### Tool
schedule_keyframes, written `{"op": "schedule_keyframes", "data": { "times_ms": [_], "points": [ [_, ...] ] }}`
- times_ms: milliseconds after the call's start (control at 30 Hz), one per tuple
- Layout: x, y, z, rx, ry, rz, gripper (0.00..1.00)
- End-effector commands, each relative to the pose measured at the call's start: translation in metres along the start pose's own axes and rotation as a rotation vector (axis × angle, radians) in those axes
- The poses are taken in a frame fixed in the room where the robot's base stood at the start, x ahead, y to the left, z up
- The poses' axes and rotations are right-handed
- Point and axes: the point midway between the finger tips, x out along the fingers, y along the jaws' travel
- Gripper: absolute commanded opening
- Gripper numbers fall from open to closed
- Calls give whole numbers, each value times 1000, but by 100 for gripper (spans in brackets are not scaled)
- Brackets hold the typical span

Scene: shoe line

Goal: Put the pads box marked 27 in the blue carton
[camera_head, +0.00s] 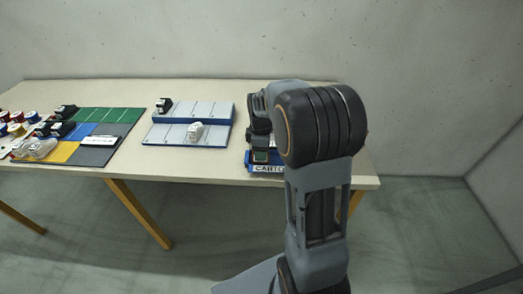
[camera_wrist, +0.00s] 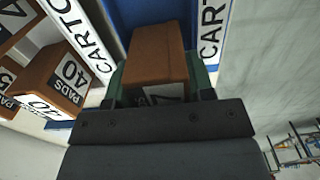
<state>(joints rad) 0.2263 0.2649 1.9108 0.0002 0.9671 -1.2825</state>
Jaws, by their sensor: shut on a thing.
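My gripper (camera_wrist: 158,78) is shut on a brown box (camera_wrist: 158,48), with one green finger on each side of it. The box's label is mostly covered by the gripper; part of it looks like a 7, and the full number cannot be read. The blue carton (camera_wrist: 118,14) lies beyond the held box in the wrist view, between two white strips lettered CARTON. In the head view the carton's lettered front (camera_head: 267,169) shows at the table's right end. My arm hides most of the carton and the held box there.
A brown pads box marked 40 (camera_wrist: 62,75) stands left of the carton in the wrist view, with other brown boxes beside it. In the head view, a blue-edged panelled board (camera_head: 175,136) bears a black and a white shoe. A coloured mat (camera_head: 105,121) lies farther left.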

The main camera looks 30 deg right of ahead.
Motion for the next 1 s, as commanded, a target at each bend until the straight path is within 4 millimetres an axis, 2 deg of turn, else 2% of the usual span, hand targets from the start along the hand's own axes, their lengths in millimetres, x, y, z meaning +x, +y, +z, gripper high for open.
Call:
{"op": "schedule_keyframes", "data": {
  "times_ms": [400,433,667,700,1000],
  "points": [
    [6,0,0,-1,0,1,24],
    [7,0,0,-1,0,1,50],
    [6,0,0,-1,0,1,72],
    [6,0,0,-1,0,1,74],
    [0,0,0,-1,1,2,74]
  ]
}}
